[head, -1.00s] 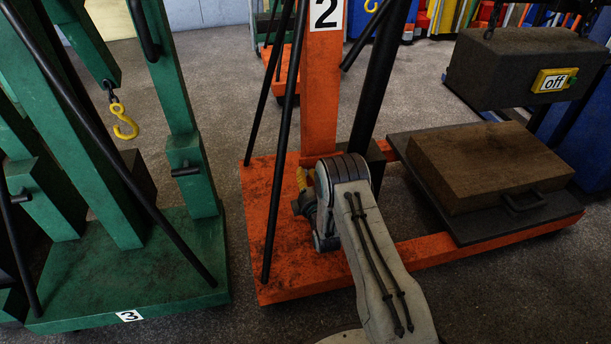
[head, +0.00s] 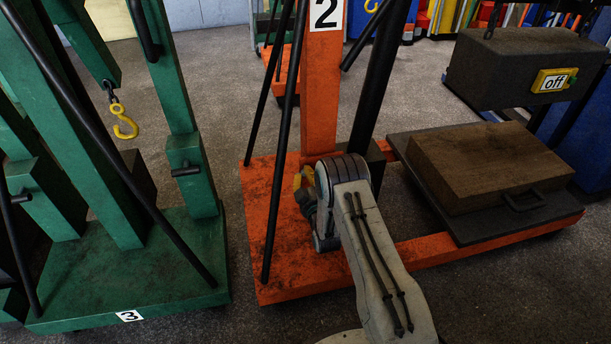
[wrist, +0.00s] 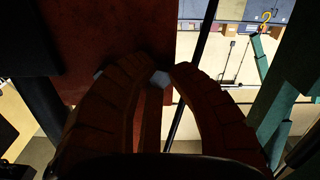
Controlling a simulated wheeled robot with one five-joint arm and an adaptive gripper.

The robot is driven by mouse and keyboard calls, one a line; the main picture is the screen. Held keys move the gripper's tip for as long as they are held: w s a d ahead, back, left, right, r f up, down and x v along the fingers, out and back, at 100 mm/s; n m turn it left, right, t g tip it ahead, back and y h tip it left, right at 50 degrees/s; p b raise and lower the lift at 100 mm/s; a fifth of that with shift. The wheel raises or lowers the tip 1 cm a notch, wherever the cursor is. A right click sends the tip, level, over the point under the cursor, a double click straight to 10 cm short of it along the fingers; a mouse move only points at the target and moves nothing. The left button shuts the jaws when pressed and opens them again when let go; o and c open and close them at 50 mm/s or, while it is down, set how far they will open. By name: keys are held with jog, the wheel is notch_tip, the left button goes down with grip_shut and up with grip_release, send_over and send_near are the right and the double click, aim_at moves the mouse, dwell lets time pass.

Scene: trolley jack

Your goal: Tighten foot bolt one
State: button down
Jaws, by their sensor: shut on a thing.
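In the wrist view my gripper (wrist: 160,74) has its two curved fingers closed around a small grey bolt head (wrist: 160,80), against the dark red-orange metal of the jack. A second small grey piece (wrist: 98,74), perhaps another bolt, shows beside the left finger. The orange jack marked 2 (head: 320,85) stands in the middle of the head view. My arm reaches over its orange base (head: 285,288) to the foot of the upright post. The arm hides the bolt and fingertips in the head view. I cannot read any bolt number.
A green jack marked 3 (head: 70,285) with a yellow hook (head: 124,122) stands at the left. At the right a wooden block (head: 490,165) lies on a dark plate, under a hanging dark block labelled off (head: 520,70). Black bars slant close to my arm.

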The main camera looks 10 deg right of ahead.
jog(key=shift+f+m, duration=0.1)
jog(key=shift+m, duration=1.5)
jog(key=c, duration=1.1)
grip_release()
jog(key=shift+c, duration=0.2)
jog(key=s, duration=1.2)
